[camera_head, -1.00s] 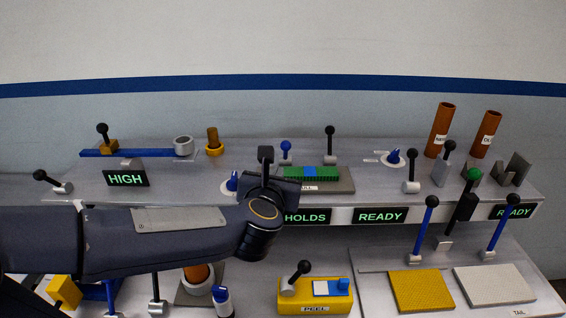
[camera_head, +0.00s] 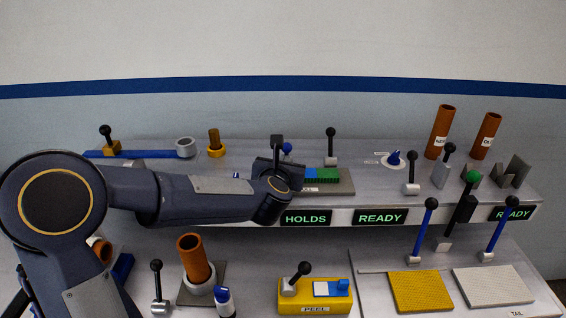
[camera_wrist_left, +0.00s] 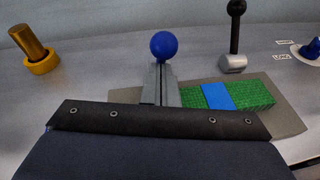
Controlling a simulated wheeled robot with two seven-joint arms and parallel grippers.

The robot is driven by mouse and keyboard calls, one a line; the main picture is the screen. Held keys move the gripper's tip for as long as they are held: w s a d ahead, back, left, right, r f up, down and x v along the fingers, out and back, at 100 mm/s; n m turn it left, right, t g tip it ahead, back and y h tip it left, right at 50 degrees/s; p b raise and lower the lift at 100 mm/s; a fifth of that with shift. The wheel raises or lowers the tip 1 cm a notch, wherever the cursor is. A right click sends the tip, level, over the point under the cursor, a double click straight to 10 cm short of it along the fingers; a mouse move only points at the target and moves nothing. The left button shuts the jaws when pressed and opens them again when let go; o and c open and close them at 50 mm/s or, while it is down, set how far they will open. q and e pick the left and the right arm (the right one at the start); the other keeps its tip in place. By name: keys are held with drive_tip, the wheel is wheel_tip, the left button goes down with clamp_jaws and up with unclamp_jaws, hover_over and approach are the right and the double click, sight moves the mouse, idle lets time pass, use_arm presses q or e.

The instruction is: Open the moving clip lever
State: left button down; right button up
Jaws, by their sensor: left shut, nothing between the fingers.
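My left gripper (camera_head: 277,143) is shut and empty, at the upper shelf. A short lever with a blue ball knob (camera_head: 288,148) stands just behind and beside the fingers. In the left wrist view the blue ball (camera_wrist_left: 164,46) shows just above the closed grey fingertips (camera_wrist_left: 158,83); the lever's stem and base are hidden behind them. I cannot tell whether they touch. A green block with a blue band (camera_head: 321,174) lies on a grey plate (camera_head: 342,187) to the right, partly hidden by the gripper in the head view. No readable label names the moving clip lever.
A black-knobbed lever (camera_head: 330,146) stands behind the plate, and a brass post (camera_head: 214,143) stands left. Display signs reading HOLDS (camera_head: 305,218) and READY (camera_head: 380,216) line the shelf front. A yellow PEEL box (camera_head: 316,297) and an orange tube (camera_head: 195,259) stand below.

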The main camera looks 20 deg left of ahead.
use_arm(q)
drive_tip(key=shift+w+r+g+p, duration=0.15)
drive_tip(key=shift+r+g+p, duration=0.2)
drive_tip(key=shift+p, duration=0.35)
drive_tip(key=shift+w+r+g+p, duration=0.2)
drive_tip(key=shift+r+g+p, duration=0.15)
drive_tip(key=shift+p, duration=0.55)
drive_tip(key=shift+w+a+r+p, duration=0.2)
drive_tip(key=shift+w+r+p, duration=0.15)
drive_tip(key=shift+p, duration=0.15)
drive_tip(key=shift+w+a+r, duration=0.15)
drive_tip(key=shift+w+r, duration=0.1)
drive_tip(key=shift+w, duration=0.4)
drive_tip(key=shift+w+a+r, duration=0.2)
drive_tip(key=shift+w+r, duration=0.1)
drive_tip(key=shift+w, duration=0.3)
drive_tip(key=shift+w+a+r, duration=0.15)
drive_tip(key=shift+w+r, duration=0.1)
drive_tip(key=shift+w, duration=0.4)
drive_tip(key=shift+w+a+b, duration=0.25)
drive_tip(key=shift+w+b, duration=0.1)
drive_tip(key=shift+w, duration=0.3)
drive_tip(key=shift+w+a+r, duration=0.1)
drive_tip(key=shift+r, duration=0.05)
drive_tip(key=shift+a, duration=0.15)
